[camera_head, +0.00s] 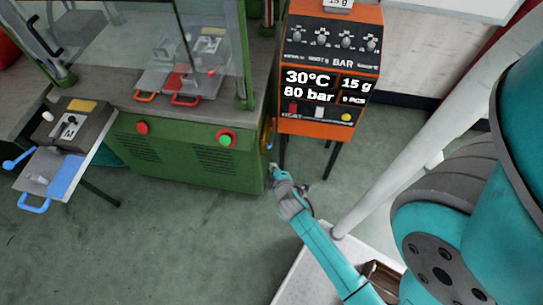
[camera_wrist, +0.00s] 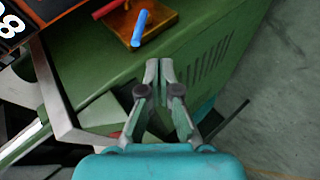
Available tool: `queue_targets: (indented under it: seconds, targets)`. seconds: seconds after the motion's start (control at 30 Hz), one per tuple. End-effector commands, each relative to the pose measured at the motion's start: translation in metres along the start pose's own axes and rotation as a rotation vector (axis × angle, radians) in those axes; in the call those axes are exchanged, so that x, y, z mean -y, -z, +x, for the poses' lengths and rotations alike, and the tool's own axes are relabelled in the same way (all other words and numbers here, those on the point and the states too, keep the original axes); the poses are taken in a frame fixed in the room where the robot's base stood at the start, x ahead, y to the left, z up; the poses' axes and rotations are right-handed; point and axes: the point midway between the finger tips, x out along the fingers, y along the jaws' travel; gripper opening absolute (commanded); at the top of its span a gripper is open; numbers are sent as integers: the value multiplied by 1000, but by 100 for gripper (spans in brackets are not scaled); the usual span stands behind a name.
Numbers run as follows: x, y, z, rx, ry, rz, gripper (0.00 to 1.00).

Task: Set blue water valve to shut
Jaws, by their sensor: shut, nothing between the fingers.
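The blue water valve (camera_wrist: 139,28) is a short blue lever on an orange-yellow plate (camera_wrist: 157,17) on the green machine. In the wrist view it points down and slightly left. In the head view only a thin sliver of the plate (camera_head: 269,131) shows at the machine's right side. My gripper (camera_wrist: 159,66) is shut and empty, its tips together. In the wrist view the tips lie below and right of the blue lever, with a gap. In the head view my gripper (camera_head: 274,171) is beside the machine's lower right corner.
A red lever (camera_wrist: 109,8) sits beside the blue one on the plate. The green machine (camera_head: 185,157) stands left of my arm. An orange control panel (camera_head: 330,62) on dark legs stands behind. Open floor (camera_head: 180,245) lies in front of the machine.

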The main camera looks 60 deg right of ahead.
Motion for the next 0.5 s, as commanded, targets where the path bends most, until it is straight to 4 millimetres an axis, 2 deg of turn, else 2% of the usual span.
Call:
queue_targets:
  seconds: [0.23,0.5]
  targets:
    - [28,10,3,102,92,-767,0]
    - [35,18,-4,221,187,-1521,0]
